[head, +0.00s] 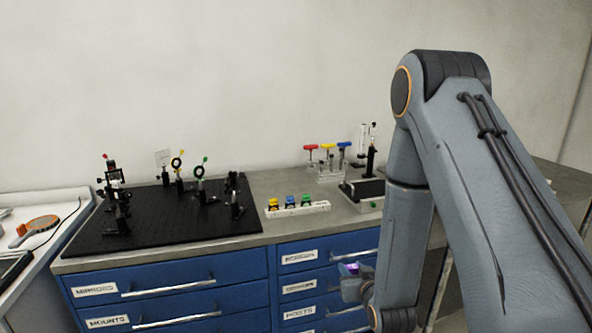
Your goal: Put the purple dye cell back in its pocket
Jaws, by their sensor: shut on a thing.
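My gripper (350,280) shows low in the head view, in front of the blue drawers and below the bench top. It is shut on the purple dye cell (350,267), of which only a small purple patch shows. The rest of the cell is hidden by the gripper. A white rack (318,208) lies near the bench's front edge, up and to the left of my gripper. It holds yellow, blue and green capped pieces. Its pockets are too small to make out clearly.
A black optical breadboard (160,222) with several upright mounts fills the bench's left part. Behind the rack stand red, yellow and blue T-handled tools (327,147) in a holder. A dark-topped device (365,189) is to the right. Drawer handles (327,261) project at the front.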

